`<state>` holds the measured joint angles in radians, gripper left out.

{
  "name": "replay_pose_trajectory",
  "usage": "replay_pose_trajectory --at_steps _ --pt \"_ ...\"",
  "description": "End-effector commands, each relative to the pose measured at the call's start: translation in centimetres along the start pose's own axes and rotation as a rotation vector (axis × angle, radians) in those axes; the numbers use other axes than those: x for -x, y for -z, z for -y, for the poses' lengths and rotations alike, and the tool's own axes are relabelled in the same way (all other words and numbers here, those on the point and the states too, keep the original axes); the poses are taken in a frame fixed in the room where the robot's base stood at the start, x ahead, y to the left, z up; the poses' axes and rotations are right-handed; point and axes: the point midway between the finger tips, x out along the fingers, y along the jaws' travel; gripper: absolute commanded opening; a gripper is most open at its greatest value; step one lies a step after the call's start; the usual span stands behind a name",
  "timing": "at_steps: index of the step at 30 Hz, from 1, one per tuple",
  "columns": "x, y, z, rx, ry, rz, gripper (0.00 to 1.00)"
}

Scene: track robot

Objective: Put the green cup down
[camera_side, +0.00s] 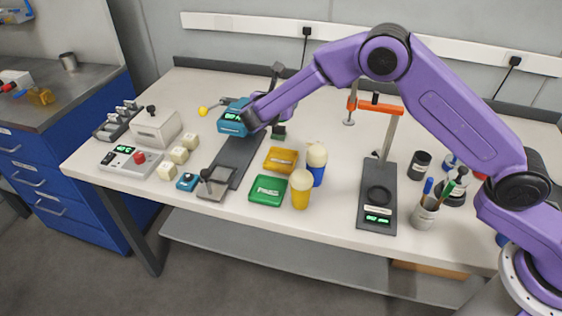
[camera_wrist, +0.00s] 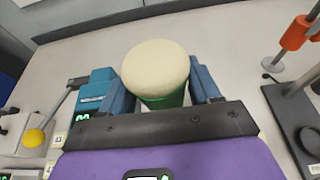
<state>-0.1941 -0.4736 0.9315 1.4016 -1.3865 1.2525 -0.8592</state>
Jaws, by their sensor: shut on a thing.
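The green cup (camera_wrist: 165,102) has a round cream top and sits between the two blue fingers of my gripper (camera_wrist: 162,90) in the wrist view. My gripper is shut on it. In the side view my gripper (camera_side: 253,119) is over the back left part of the table, beside a teal device with a lit display (camera_side: 232,118). I cannot make out the held cup clearly there, as my gripper and wrist cover it. Whether its base touches anything is hidden.
A green tray (camera_side: 268,191) and a yellow tray (camera_side: 281,159) lie near the front edge. A yellow cup (camera_side: 301,191) and a blue cup (camera_side: 317,168), both cream-topped, stand beside them. A dark device with an orange-topped stand (camera_side: 377,213) is to the right. Several cream blocks (camera_side: 179,155) lie left.

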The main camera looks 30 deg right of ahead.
Motion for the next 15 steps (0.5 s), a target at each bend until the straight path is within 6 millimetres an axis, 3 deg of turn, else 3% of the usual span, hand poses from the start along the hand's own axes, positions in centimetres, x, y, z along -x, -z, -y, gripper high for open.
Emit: replay_pose_trajectory --at_steps 6,15 --pt "-1.4 3.5 -0.1 0.005 0.000 -0.001 0.25" --pt "-2.6 7.0 -0.1 0.004 0.000 -0.001 0.25"
